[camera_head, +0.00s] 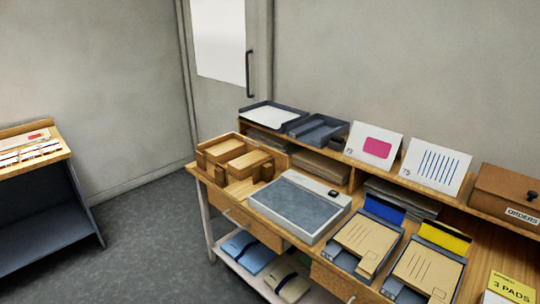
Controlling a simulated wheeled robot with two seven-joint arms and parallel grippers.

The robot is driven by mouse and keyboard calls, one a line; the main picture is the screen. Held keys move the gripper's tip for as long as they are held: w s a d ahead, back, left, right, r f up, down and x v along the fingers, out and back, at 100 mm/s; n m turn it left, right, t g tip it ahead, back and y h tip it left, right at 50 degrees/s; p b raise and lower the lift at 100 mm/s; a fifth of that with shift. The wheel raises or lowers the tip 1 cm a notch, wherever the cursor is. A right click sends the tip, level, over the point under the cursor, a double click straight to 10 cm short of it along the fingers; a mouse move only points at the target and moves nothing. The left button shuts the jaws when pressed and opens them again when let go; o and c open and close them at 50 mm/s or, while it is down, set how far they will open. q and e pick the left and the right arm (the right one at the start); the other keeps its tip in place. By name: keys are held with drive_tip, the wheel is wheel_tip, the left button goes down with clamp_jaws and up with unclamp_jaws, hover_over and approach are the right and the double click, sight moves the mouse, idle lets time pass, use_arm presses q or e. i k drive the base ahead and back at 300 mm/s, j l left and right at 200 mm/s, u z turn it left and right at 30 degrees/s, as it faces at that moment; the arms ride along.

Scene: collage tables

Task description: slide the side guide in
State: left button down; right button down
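Two grey trays stand at the front right of the wooden table. One tray (342,263) holds brown lined sheets (368,237) and has a dark blue panel (384,209) at its back. The other tray (394,285) holds similar brown sheets (428,272) and has a yellow panel (445,237) at its back. A small tan piece (368,263) sits at the front of the blue-panelled tray. I cannot tell which part is the side guide, or how far in it is. Neither of my grippers is in view.
A flat grey device (298,207) stands left of the trays, beside a wooden box of brown blocks (229,156). A shelf behind holds two cards (437,166) and a brown ORDERS box (505,192). Open floor (140,235) lies left, before another shelf unit (45,235).

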sight(264, 171)
drive_tip(key=i+j+z, duration=0.35)
drive_tip(key=i, duration=0.2)
drive_tip(key=i+j+z, duration=0.35)
drive_tip(key=i+j, duration=0.15)
drive_tip(key=i+j+z, duration=0.35)
drive_tip(key=j, duration=0.25)
drive_tip(key=i, duration=0.05)
